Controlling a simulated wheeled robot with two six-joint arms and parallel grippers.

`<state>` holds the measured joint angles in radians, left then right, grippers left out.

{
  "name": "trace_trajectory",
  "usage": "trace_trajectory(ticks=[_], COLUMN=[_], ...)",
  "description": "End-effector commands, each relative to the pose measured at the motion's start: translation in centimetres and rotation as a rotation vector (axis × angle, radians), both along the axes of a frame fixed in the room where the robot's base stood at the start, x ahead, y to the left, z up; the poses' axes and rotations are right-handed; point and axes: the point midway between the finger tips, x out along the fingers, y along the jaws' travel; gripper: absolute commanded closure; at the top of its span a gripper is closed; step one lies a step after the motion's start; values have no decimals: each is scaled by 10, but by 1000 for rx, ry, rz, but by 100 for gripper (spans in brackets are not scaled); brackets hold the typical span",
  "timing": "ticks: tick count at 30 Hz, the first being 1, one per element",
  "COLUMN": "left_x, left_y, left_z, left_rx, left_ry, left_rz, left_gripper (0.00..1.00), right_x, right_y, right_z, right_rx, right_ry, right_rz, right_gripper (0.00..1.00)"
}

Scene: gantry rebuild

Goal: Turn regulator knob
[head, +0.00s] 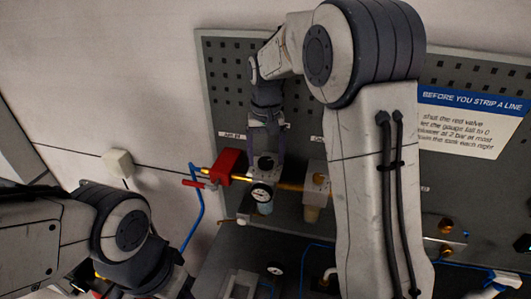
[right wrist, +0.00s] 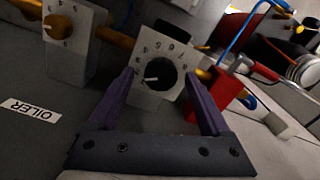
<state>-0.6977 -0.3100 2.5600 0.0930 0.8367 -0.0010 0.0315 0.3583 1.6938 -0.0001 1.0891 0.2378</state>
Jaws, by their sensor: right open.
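The regulator has a black round knob (right wrist: 160,75) with a white pointer mark, set on a pale numbered dial plate (right wrist: 141,95). My right gripper (head: 266,152) reaches down to the regulator from above. In the right wrist view its open purple fingers (right wrist: 160,77) stand on either side of the knob, near the dial plate's edges. I cannot tell whether they touch it. My left arm shows at lower left; its fingers cannot be made out.
A red valve block (head: 224,164) with a blue hose (head: 197,218) is left of the regulator. The oiler unit (head: 316,185) is close on its right. A sign (head: 460,125) hangs on the perforated panel (head: 222,85). My right arm covers the panel's middle.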

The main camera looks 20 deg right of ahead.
Motion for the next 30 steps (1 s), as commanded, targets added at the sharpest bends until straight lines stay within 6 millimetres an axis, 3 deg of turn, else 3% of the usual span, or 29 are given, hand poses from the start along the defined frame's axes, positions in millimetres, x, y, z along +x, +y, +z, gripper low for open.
trace_trajectory(ticks=[7,8,14,23,30], left_x=[0,0,0,0,0], left_y=[0,0,0,0,0], left_z=[0,0,0,0,-1], left_rx=[0,0,0,0,0], left_ry=[0,0,0,0,0], left_rz=[0,0,0,0,0], left_gripper=[50,50,50,50,50], right_x=[0,0,0,0,0], right_y=[1,1,2,2,2], right_z=[-2,-2,-1,-1,-1], right_rx=[0,0,0,0,0], right_ry=[0,0,0,1,1], right_rz=[2,2,3,32,156], right_gripper=[19,22,99,100,100])
